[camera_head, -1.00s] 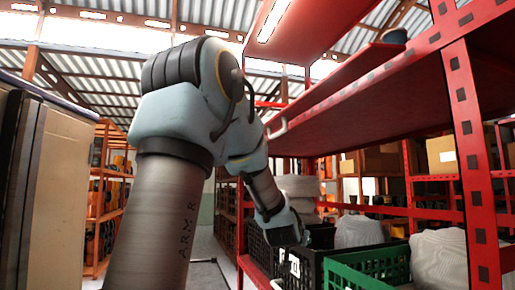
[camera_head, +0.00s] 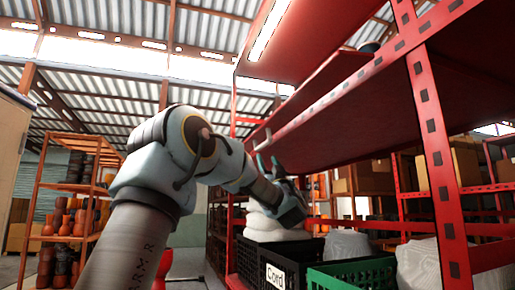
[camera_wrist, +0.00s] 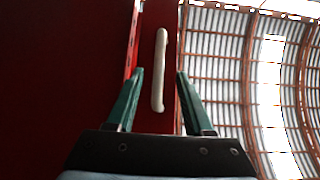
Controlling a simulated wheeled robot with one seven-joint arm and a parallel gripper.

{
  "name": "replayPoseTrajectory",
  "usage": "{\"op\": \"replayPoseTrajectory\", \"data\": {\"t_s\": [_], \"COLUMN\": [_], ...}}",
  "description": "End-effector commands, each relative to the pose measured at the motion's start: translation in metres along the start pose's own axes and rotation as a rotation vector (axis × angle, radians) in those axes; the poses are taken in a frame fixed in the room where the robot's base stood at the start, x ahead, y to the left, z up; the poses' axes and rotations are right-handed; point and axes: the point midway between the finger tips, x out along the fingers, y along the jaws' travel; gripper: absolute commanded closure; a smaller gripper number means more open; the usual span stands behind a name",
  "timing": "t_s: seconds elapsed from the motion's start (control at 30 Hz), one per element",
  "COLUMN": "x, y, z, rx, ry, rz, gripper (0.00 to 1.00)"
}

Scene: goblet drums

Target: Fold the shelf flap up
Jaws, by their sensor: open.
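The red shelf flap (camera_head: 315,88) hangs out from the red shelf rack, sloping, its underside and edge in view. A pale bar handle (camera_head: 262,138) is at its near lower end. My gripper (camera_head: 268,162) is just below the handle, fingers pointing up, open and empty. In the wrist view the pale handle (camera_wrist: 160,70) lies on a red strip between the two green fingers of my gripper (camera_wrist: 159,74), with gaps on both sides. I cannot tell how far the fingertips are from it in depth.
Under the shelf stand a black crate (camera_head: 290,262) labelled "Cord", a green crate (camera_head: 350,274) and pale sacks (camera_head: 275,226). A red perforated upright (camera_head: 437,150) stands at right. An orange rack (camera_head: 65,190) with pots is at left.

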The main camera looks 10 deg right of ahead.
Motion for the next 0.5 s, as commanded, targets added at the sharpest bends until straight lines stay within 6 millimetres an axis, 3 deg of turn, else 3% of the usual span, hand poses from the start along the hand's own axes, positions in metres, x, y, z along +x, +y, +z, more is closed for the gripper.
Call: {"op": "replayPoseTrajectory", "data": {"t_s": [0.3,0.5], "x": [0.063,0.086], "y": [-0.001,0.0], "z": [-0.003,-0.001], "rx": [0.0,0.0], "ry": [-0.001,-0.001], "rz": [0.0,0.002], "gripper": [0.48,0.48]}}
